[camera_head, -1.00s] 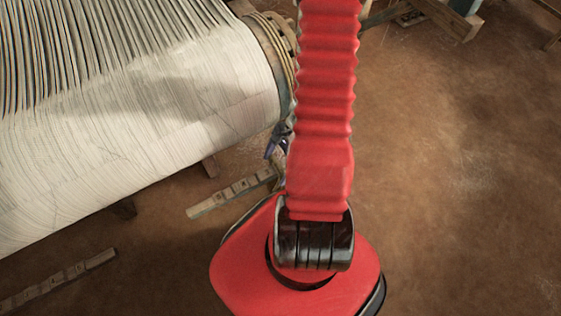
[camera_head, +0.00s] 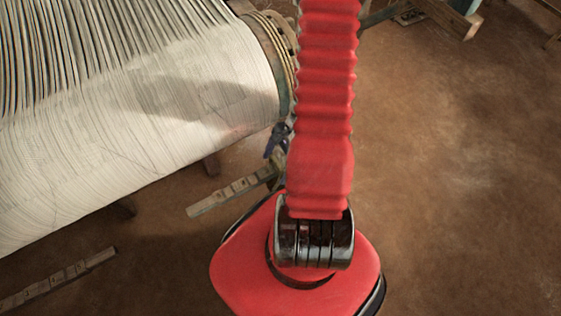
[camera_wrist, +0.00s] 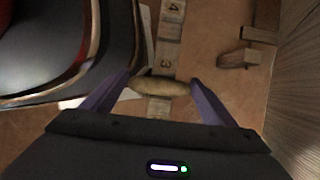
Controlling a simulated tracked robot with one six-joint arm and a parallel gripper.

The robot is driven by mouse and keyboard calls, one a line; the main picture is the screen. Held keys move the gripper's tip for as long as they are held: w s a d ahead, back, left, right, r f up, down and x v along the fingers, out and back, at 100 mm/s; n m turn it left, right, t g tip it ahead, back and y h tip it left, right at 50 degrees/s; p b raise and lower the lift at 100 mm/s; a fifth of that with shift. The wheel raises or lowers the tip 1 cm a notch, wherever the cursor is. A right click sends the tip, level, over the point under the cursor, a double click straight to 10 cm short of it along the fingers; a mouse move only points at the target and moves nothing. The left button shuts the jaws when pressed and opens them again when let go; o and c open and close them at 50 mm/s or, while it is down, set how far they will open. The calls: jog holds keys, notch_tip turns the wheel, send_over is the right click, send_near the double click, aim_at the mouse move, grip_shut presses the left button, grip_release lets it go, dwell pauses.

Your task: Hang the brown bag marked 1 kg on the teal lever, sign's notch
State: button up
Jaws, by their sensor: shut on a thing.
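My gripper (camera_wrist: 160,92) is shut on a tan-brown bag (camera_wrist: 160,86), seen from above between its two purple fingers in the wrist view. No weight mark on the bag is readable. A wooden lever with numbered blocks (camera_wrist: 166,54) runs beneath the bag in that view; marks like 3 and 4 show. I cannot tell whether the bag touches it. In the head view my gripper (camera_head: 276,140) is small and partly hidden by my red arm, beside a notched wooden lever (camera_head: 228,194). The bag is not discernible there. No teal colour shows on this lever.
The loom's white warp and cloth roll (camera_head: 150,110) fills the upper left of the head view, close to my gripper. Another notched lever (camera_head: 60,278) lies at lower left. A wooden part with teal (camera_head: 450,16) stands at upper right. The brown floor right is clear.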

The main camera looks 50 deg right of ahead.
jog(key=shift+f, duration=0.15)
jog(key=o, duration=2.1)
